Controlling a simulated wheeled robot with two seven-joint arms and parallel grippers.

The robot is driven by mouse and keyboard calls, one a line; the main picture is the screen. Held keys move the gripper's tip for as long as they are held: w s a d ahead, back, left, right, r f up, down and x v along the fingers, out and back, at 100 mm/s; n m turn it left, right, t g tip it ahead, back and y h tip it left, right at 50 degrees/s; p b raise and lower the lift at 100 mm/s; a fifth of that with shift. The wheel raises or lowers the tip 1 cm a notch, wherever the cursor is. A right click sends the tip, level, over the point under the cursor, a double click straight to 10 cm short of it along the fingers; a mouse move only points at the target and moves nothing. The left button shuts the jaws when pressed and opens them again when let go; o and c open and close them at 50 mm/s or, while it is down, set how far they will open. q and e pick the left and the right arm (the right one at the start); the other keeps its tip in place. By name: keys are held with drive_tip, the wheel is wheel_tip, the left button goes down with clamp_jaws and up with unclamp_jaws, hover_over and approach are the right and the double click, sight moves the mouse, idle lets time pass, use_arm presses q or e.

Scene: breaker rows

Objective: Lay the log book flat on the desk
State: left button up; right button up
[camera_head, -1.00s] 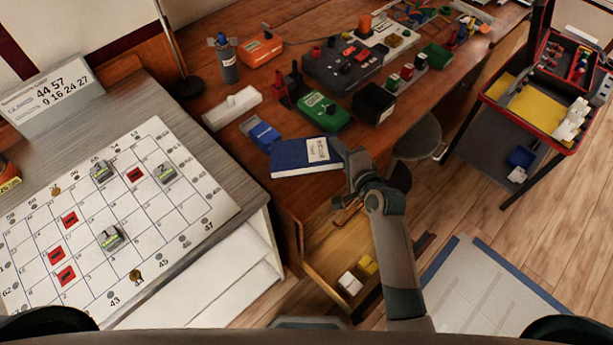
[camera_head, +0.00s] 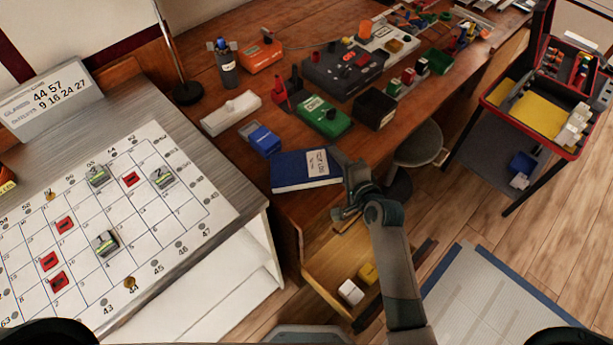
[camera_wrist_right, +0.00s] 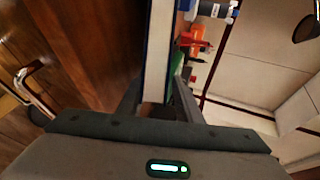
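The log book (camera_head: 300,175) is dark blue with a pale label, and its cover faces up near the front edge of the wooden desk (camera_head: 222,138). I cannot tell whether its whole underside touches the desk. My right gripper (camera_head: 343,168) is at the book's right end, with its fingers closed on that edge. In the right wrist view the book (camera_wrist_right: 157,50) shows edge-on, its pale pages and blue cover between the two fingers (camera_wrist_right: 155,100). My left gripper is not in view.
A blue device (camera_head: 262,138) sits just behind the book, with a green meter (camera_head: 322,117) and black box (camera_head: 374,109) beyond. An open drawer (camera_head: 335,265) juts out below the desk front. A stool (camera_head: 420,145) stands to the right. A gridded board (camera_head: 140,235) lies left.

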drive_tip(key=shift+r, duration=0.1)
drive_tip(key=shift+s+d+r+p, duration=0.3)
drive_tip(key=shift+s+p, duration=0.2)
drive_tip(key=shift+p, duration=0.1)
drive_tip(key=p+v, duration=0.2)
drive_tip(key=v, duration=0.1)
drive_tip(key=shift+s, duration=0.15)
drive_tip(key=shift+p+v, duration=1.15)
drive_tip(key=shift+v, duration=0.6)
drive_tip(key=shift+f, duration=0.1)
wheel_tip(320, 180, up, 7)
drive_tip(key=s+d+p, duration=0.1)
drive_tip(key=s+p, duration=0.1)
drive_tip(key=p, duration=0.6)
drive_tip(key=shift+s, duration=0.3)
